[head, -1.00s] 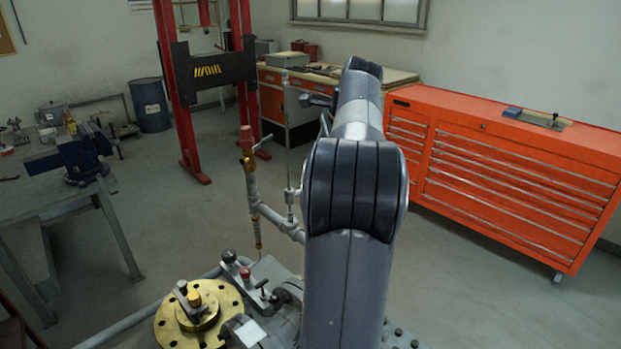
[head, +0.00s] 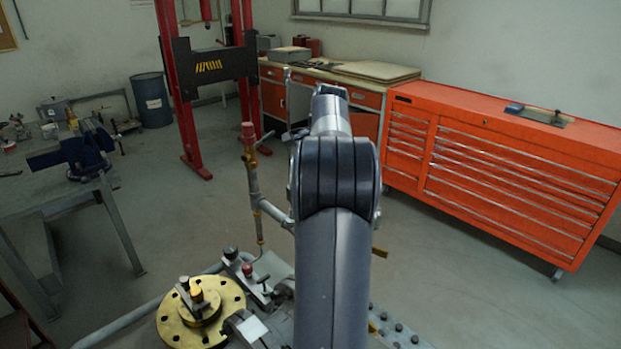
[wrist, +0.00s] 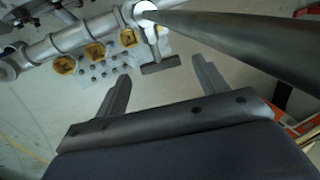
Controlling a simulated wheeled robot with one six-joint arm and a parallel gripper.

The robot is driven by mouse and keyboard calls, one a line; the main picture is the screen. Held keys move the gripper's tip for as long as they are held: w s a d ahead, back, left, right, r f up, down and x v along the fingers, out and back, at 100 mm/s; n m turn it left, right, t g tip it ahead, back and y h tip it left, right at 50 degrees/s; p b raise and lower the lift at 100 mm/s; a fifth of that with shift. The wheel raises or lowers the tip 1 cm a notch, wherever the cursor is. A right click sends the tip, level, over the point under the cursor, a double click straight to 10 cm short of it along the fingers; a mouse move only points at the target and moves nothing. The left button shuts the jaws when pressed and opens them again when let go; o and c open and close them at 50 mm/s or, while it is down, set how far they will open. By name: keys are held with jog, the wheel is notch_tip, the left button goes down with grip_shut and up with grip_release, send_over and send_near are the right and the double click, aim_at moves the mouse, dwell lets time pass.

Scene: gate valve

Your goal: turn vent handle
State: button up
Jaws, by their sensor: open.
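In the wrist view my gripper (wrist: 160,82) is open, its two dark fingers apart with nothing between them. A short dark crossbar handle (wrist: 160,66) on a grey stem lies just beyond the fingertips, roughly centred on the gap. It appears apart from the fingers, though the depth is hard to judge. In the head view a side lever (head: 265,139) projects from the brass valve on the upright pipe (head: 252,180). I cannot tell which of these is the vent handle. My arm hides the gripper in the head view.
A thick grey rod (wrist: 240,38) crosses the wrist view's upper right, close to the gripper. A brass flange (head: 223,325) and bolted pipework stand at the bottom. A red press (head: 190,100), a workbench (head: 60,193) and an orange cabinet (head: 500,180) stand around open floor.

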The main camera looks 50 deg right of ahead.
jog(key=shift+x, duration=0.95)
jog(key=shift+c, duration=0.2)
jog(key=c, duration=1)
jog(key=shift+o, duration=0.2)
jog(key=shift+s+f+t+b, duration=0.1)
jog(key=shift+f+t+b, duration=0.1)
jog(key=shift+t+b, duration=0.35)
jog(key=shift+s+t+b, duration=0.1)
jog(key=shift+t+b, duration=0.15)
jog(key=shift+b, duration=0.35)
jog(key=shift+o, duration=0.2)
jog(key=shift+r, duration=0.15)
jog(key=shift+c, duration=0.2)
